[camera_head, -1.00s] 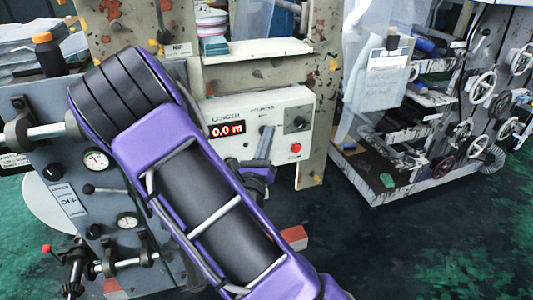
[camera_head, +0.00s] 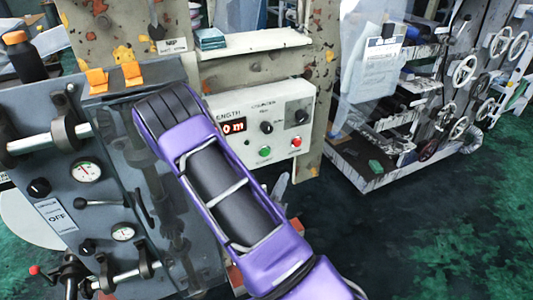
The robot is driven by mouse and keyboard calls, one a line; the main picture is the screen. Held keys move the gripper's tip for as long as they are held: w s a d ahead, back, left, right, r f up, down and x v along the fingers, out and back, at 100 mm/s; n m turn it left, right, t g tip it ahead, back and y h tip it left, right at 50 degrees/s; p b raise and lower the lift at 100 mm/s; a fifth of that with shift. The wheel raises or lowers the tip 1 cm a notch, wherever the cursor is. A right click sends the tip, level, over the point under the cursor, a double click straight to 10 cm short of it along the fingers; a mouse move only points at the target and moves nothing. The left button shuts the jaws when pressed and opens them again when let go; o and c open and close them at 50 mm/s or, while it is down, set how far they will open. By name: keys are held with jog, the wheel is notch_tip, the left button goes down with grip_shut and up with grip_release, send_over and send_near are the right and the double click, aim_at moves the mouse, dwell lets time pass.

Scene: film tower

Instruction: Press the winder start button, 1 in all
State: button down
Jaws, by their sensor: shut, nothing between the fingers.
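The small labels by the buttons are too blurred to read; the green one looks like the start button. My gripper (camera_head: 281,184) shows only in part, as grey fingers just below the panel and the green button, apart from both in the picture. It is shut and empty. My purple arm hides the rest of it and the panel's left part, including some of the red length display.
A grey machine with gauges (camera_head: 86,172) and rollers stands close on the left. A shelf (camera_head: 255,43) is above the panel. A rack with handwheels (camera_head: 465,70) stands at the right. The dark green floor (camera_head: 420,235) is open at the lower right.

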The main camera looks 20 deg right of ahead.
aim_at(265, 152)
jog(key=shift+w, duration=0.1)
jog(key=w, duration=0.8)
jog(key=shift+w+a, duration=0.2)
jog(key=shift+w, duration=0.15)
jog(key=shift+w, duration=0.2)
dwell(1.7)
jog(key=shift+w, duration=0.2)
